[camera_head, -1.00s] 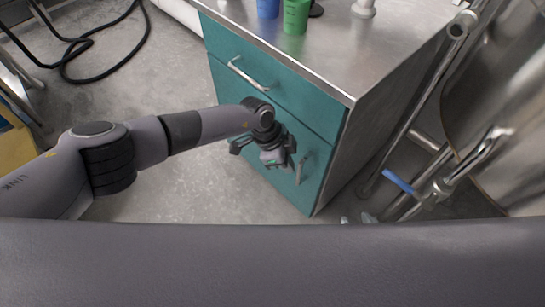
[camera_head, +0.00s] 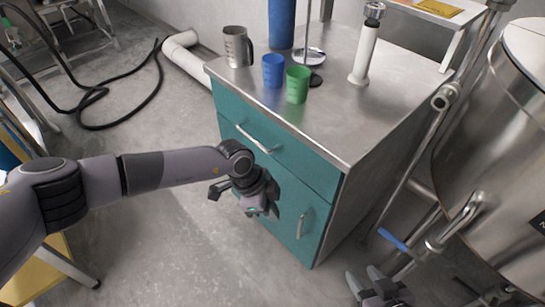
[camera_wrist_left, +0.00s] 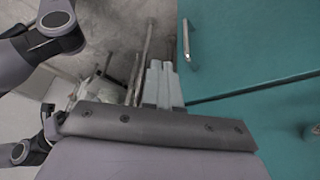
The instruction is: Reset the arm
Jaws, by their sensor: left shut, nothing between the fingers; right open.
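My left arm comes in from the left in the head view. Its gripper (camera_head: 262,210) hangs in front of the teal cabinet (camera_head: 285,160), at the height of the lower door. In the left wrist view its grey fingers (camera_wrist_left: 161,86) lie together, shut with nothing between them. The cabinet front with a metal handle (camera_wrist_left: 187,40) is to their right there. My right gripper (camera_head: 367,282) shows at the bottom edge of the head view, right of the cabinet. It is open and empty, and most of its arm is out of view.
On the metal cabinet top (camera_head: 330,120) stand a metal jug (camera_head: 236,48), a blue cup (camera_head: 272,71), a green cup (camera_head: 297,85) and a white-handled tool (camera_head: 364,55). A large steel tank (camera_head: 500,150) with pipes and a blue-handled valve (camera_head: 394,240) stands right.

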